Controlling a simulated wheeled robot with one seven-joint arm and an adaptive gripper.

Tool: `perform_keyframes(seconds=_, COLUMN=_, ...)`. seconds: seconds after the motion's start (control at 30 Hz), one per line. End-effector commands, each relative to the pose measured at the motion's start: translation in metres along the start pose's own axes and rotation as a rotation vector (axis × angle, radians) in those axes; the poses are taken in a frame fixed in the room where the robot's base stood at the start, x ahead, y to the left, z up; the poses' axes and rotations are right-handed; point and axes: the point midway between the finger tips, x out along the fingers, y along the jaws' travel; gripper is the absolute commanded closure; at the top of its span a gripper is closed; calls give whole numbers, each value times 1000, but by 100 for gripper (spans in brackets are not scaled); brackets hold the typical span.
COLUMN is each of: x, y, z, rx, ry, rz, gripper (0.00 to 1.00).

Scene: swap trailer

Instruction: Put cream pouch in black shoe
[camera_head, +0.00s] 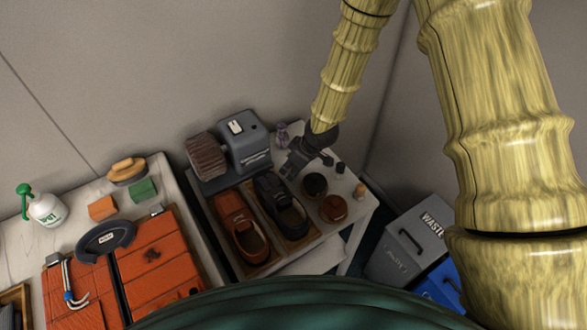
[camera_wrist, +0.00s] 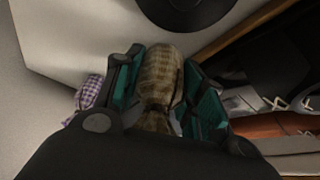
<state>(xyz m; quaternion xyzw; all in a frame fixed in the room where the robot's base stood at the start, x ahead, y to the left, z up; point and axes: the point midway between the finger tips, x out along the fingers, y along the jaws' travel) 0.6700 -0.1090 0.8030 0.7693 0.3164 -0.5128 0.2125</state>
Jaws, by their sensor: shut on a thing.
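The pouch (camera_wrist: 158,82) looks tan-cream and woven, with a gathered neck. In the wrist view my gripper (camera_wrist: 165,90) is shut on it, with a teal-padded finger on each side. In the head view my gripper (camera_head: 300,156) is over the back of the shoe table, and the pouch cannot be made out there. The black shoe (camera_head: 284,205) lies in a wooden tray beside a brown shoe (camera_head: 240,227), its opening toward the front. The gripper is behind the black shoe and apart from it. In the wrist view dark shapes at the right are only partly visible.
A purple checked pouch (camera_wrist: 90,91) lies near my gripper, also in the head view (camera_head: 282,133). A grey brush machine (camera_head: 245,140) stands left of the gripper. A dark round tin (camera_head: 314,184) and an amber tin (camera_head: 333,207) stand right of the black shoe.

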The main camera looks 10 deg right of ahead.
Motion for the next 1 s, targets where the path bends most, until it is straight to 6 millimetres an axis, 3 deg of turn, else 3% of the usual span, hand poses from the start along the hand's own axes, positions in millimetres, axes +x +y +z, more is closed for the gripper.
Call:
perform_keyframes(seconds=0.13, x=13, y=-1, z=6, rx=1, ry=-1, rz=-1, gripper=84)
perform_keyframes(seconds=0.53, x=18, y=-1, z=8, rx=0, ry=0, rz=-1, gripper=84)
perform_keyframes(seconds=0.57, x=17, y=0, z=7, rx=0, ry=0, rz=0, gripper=57)
perform_keyframes(seconds=0.6, x=17, y=0, z=7, rx=0, ry=0, rz=0, gripper=51)
perform_keyframes(seconds=1.0, x=13, y=0, z=6, rx=0, ry=1, rz=0, gripper=51)
